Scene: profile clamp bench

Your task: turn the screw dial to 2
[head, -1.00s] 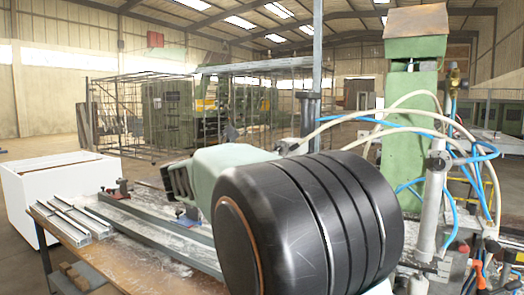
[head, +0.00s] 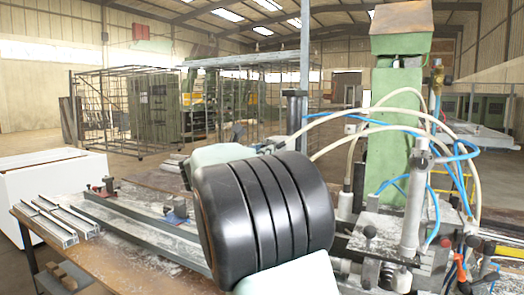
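I cannot make out a screw dial or any numbers. My own large black ribbed arm joint and pale green links fill the middle and hide part of the bench. My gripper's fingers cannot be made out.
Cut aluminium profiles (head: 58,222) lie at the bench's left end, beside a white box (head: 55,190). A green machine column (head: 397,130) with white and blue hoses and an upright cylinder (head: 415,200) stands at the right. A wire cage (head: 135,110) stands far behind.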

